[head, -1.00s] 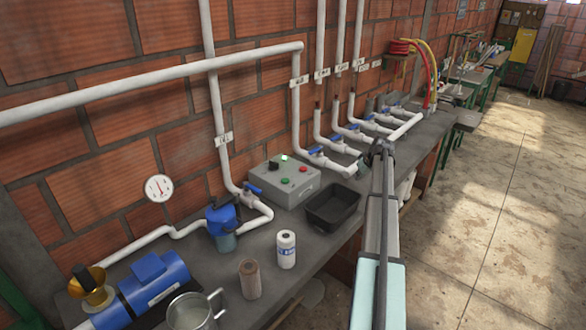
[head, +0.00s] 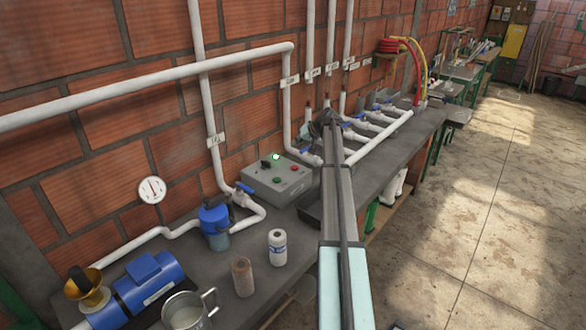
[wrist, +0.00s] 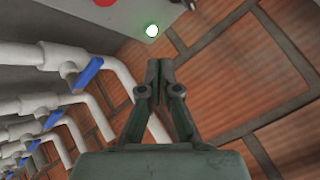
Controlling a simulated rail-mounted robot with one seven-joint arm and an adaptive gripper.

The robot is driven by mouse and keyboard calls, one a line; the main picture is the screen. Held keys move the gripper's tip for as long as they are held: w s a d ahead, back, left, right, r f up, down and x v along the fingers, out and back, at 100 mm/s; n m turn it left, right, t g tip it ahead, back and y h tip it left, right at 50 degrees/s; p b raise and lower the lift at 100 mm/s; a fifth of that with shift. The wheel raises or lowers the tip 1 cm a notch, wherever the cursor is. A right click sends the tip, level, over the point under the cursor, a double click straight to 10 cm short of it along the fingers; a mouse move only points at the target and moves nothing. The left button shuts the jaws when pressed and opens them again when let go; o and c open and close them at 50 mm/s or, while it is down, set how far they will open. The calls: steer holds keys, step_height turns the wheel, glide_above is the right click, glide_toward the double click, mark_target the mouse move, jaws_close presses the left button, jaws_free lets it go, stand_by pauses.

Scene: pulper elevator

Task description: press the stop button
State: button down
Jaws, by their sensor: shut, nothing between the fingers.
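The grey control box (head: 276,184) sits on the bench against the brick wall in the head view. Its top carries a red button (head: 294,168), a green button (head: 277,180), a black knob (head: 265,164) and a lit green lamp (head: 276,157). Button labels are not readable. In the wrist view the lit lamp (wrist: 152,30) lies just beyond my gripper (wrist: 159,66), and part of the red button (wrist: 103,2) is cut off at the top edge. My gripper is shut and empty, apart from the box. In the head view it is hard to make out at the arm's end.
Blue-handled valves on white pipes (head: 357,135) line the bench right of the box. A black tray (head: 309,213) is partly hidden behind my arm. A blue filter (head: 216,222), a white bottle (head: 277,247) and a brown cylinder (head: 243,277) stand in front.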

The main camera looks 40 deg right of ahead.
steer(key=shift+f, duration=0.2)
steer(key=b, duration=0.2)
glide_above(292, 166)
steer(key=s, duration=0.2)
steer(key=f, duration=0.5)
steer(key=d+f, duration=0.1)
steer(key=f, duration=0.1)
steer(key=shift+f, duration=0.7)
stand_by(0.5)
steer(key=shift+f+b, duration=0.45)
steer(key=shift+b, duration=0.15)
steer(key=shift+f+b, duration=0.4)
steer(key=shift+f, duration=0.1)
stand_by(0.8)
steer(key=shift+r, duration=0.9)
